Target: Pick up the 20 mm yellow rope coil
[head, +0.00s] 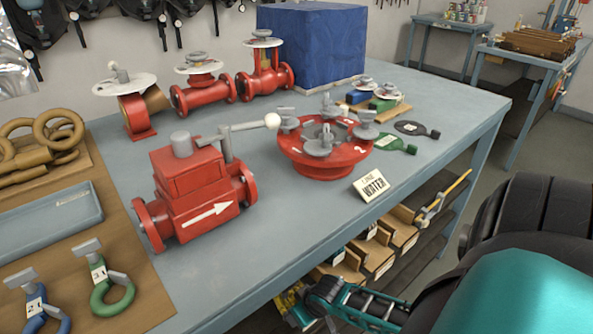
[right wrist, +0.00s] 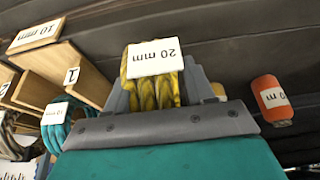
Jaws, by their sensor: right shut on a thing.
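The yellow rope coil (right wrist: 165,92) shows in the right wrist view, with a white tag (right wrist: 154,57) reading "20 mm" upside down. My right gripper (right wrist: 162,88) has its grey jaws on either side of the coil and is shut on it. In the head view my right arm reaches from the lower right to the shelf under the table, where the gripper is partly hidden and a bit of yellow shows by the table edge. My left gripper is in neither view.
Wooden dividers (head: 378,254) with tags stand on the lower shelf, below the grey table (head: 335,225). In the wrist view a teal coil (right wrist: 57,120) lies left and an orange spool (right wrist: 271,100) right. Red valves (head: 198,195) stand on the table above.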

